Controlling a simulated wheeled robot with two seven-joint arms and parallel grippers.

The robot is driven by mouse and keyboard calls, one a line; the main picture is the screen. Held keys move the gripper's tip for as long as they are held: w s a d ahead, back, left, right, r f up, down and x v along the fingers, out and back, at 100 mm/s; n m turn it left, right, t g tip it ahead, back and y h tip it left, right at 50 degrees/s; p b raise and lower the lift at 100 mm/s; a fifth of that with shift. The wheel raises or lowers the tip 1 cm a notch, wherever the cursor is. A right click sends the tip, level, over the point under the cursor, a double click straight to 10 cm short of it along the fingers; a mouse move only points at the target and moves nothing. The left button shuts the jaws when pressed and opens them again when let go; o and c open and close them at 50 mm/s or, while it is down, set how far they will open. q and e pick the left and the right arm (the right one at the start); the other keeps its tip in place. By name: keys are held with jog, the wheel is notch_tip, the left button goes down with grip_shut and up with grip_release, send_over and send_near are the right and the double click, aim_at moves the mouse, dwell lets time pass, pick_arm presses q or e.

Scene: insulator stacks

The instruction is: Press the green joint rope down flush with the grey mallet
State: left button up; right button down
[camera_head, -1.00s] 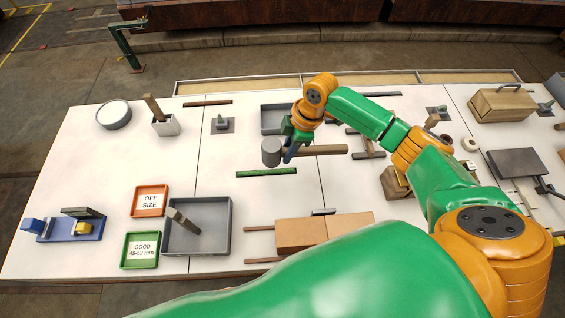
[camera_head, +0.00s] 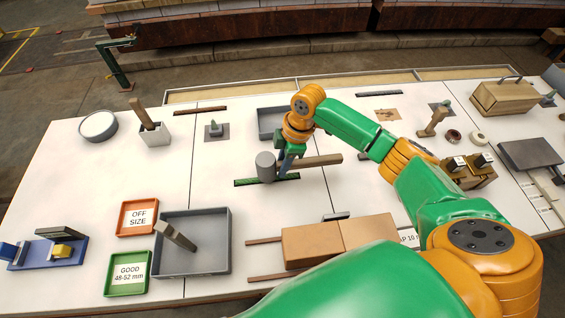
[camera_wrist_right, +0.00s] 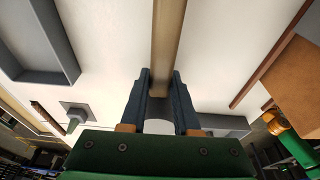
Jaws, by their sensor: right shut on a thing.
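The grey mallet has a grey cylindrical head (camera_head: 265,166) and a brown wooden handle (camera_head: 322,160). My right gripper (camera_head: 287,168) is shut on the handle close to the head. In the right wrist view the handle (camera_wrist_right: 168,40) runs between the fingers of my right gripper (camera_wrist_right: 160,95). The green joint rope (camera_head: 245,182) lies in a dark strip on the white table. The mallet head is over the middle of the rope and hides part of it. Whether the head touches the rope, I cannot tell. My left gripper is not in view.
A large grey tray (camera_head: 222,262) with a wooden-handled tool stands at front left, beside an orange OFF SIZE tray (camera_head: 138,231) and a green GOOD tray (camera_head: 110,290). Tan blocks (camera_head: 312,246) lie in front of the rope. White table is clear left of the rope.

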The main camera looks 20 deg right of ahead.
jog(key=shift+r, duration=0.1)
dwell(0.3)
jog(key=shift+d+b+x, duration=0.25)
jog(key=shift+b+x, duration=0.3)
jog(key=shift+x, duration=0.55)
dwell(0.8)
jog(key=shift+s, duration=0.2)
dwell(0.8)
jog(key=shift+s+f+p, duration=0.15)
jog(key=shift+f+p, duration=0.15)
jog(key=shift+p, duration=0.2)
dwell(0.8)
jog(key=r+p, duration=0.7)
jog(key=p, duration=0.1)
jog(key=shift+w+r, duration=0.25)
jog(key=shift+f, duration=0.1)
